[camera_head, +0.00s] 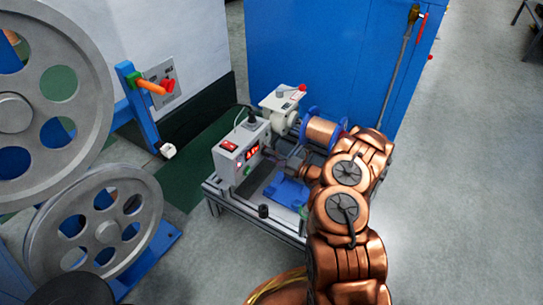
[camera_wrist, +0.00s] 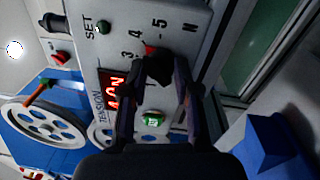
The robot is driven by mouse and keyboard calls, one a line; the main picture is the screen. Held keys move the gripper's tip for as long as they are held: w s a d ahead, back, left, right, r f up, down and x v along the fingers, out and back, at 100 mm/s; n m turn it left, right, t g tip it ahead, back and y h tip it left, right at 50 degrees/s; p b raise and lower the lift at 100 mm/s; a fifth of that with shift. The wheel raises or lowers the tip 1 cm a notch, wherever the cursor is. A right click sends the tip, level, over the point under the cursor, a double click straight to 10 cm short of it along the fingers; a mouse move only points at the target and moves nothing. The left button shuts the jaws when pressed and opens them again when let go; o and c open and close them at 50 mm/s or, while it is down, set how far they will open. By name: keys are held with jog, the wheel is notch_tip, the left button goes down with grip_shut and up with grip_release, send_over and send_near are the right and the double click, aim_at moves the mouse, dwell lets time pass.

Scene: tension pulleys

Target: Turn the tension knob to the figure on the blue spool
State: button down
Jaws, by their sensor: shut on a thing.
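In the head view the blue spool (camera_head: 313,113), wound with copper wire, stands behind the grey control box (camera_head: 226,162). No figure on it is readable.
A green button (camera_wrist: 153,120) sits between my fingers, lower on the panel. A green SET button (camera_wrist: 103,27) is at the upper left. A blue cabinet (camera_head: 320,60) stands behind the bench, and large grey pulleys (camera_head: 108,233) stand at left. The floor at right is clear.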

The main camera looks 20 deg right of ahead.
jog(key=shift+s+a+f, duration=0.1)
jog(key=shift+a+f, duration=0.1)
jog(key=shift+a, duration=0.1)
jog(key=c, duration=1.2)
grip_release()
jog(key=o, duration=0.4)
jog(key=shift+d+r, duration=0.1)
jog(key=shift+d, duration=0.05)
jog(key=shift+c, duration=0.2)
jog(key=shift+d+r, duration=0.1)
